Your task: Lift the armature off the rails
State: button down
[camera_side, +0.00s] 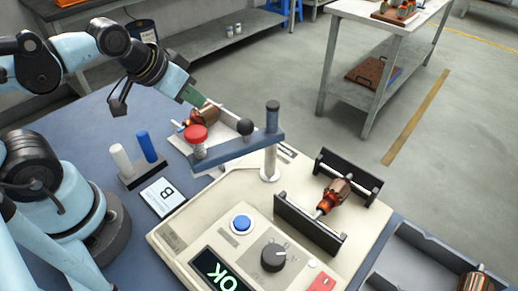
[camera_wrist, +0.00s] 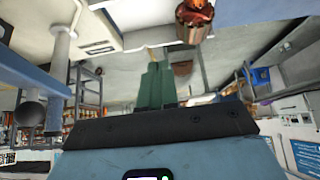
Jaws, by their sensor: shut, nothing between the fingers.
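The armature (camera_side: 335,194), with a copper-coloured winding and a metal shaft, lies across the rails, between two black side plates (camera_side: 308,225) on the right of the cream machine. My gripper (camera_side: 204,102), with green fingers, is far to the left of it, above the back left of the machine, and is shut and empty. A second armature (camera_side: 205,116) sits on a pale plate just below my gripper. A third armature (camera_side: 475,281) is in the grey tray at the lower right. In the wrist view, my green fingers (camera_wrist: 155,70) are together, and an armature (camera_wrist: 194,22) shows at the top; I cannot tell which one.
The machine's blue arm (camera_side: 240,145), with a red knob and upright posts, stands between my gripper and the rails. The machine (camera_side: 190,240) has a blue button, a black dial and an "OK" display. White and blue cylinders (camera_side: 148,146) stand at the left. The grey tray (camera_side: 410,262) is at right.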

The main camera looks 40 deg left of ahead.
jog(key=c, duration=0.5)
grip_release()
notch_tip(320, 180, up, 9)
jog(key=g+h, duration=0.4)
jog(key=g, duration=0.3)
send_over(334, 187)
jog(key=a, duration=0.4)
notch_tip(334, 187, down, 6)
jog(key=shift+x, duration=5.85)
